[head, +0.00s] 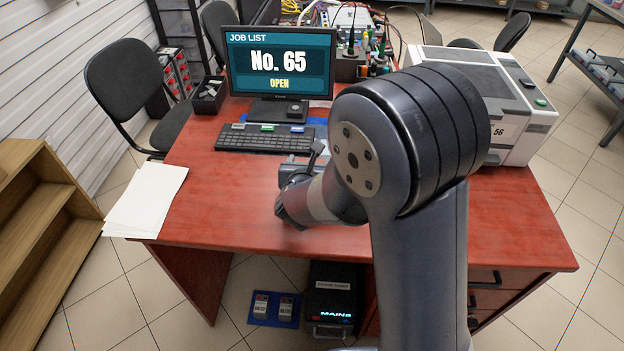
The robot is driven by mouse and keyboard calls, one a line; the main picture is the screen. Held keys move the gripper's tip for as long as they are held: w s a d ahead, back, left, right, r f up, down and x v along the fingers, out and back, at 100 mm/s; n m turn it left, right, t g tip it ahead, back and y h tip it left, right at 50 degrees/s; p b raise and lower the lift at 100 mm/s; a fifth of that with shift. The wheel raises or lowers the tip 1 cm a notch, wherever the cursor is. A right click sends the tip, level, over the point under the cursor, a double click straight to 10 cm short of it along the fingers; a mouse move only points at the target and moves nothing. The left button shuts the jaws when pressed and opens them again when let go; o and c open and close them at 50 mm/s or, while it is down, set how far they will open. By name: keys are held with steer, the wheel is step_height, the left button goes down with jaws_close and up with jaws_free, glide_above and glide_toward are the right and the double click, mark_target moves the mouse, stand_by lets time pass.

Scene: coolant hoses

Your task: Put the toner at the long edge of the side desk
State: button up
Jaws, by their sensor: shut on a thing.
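My gripper (291,207) is low over the red desk (225,205), left of the big arm link and in front of the keyboard. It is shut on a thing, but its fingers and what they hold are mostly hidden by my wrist. A small grey shape (295,167) shows just behind the gripper; I cannot tell whether it is part of my wrist or a separate thing. No toner can be clearly made out. Which desk is the side desk I cannot tell; the red desk's long front edge runs below the gripper.
A monitor (278,62) reading "No. 65 OPEN" and a keyboard (263,138) stand at the back. White paper (146,198) lies at the left edge, a printer (500,95) at right. Two labelled grey items (274,306) lie on blue under the desk.

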steer(key=shift+f, duration=2)
steer(key=shift+f+b, duration=0.15)
steer(key=shift+b, duration=0.3)
steer(key=o, duration=1.4)
steer(key=v, duration=1.2)
steer(key=shift+s+p, duration=0.1)
steer(key=shift+p, duration=0.25)
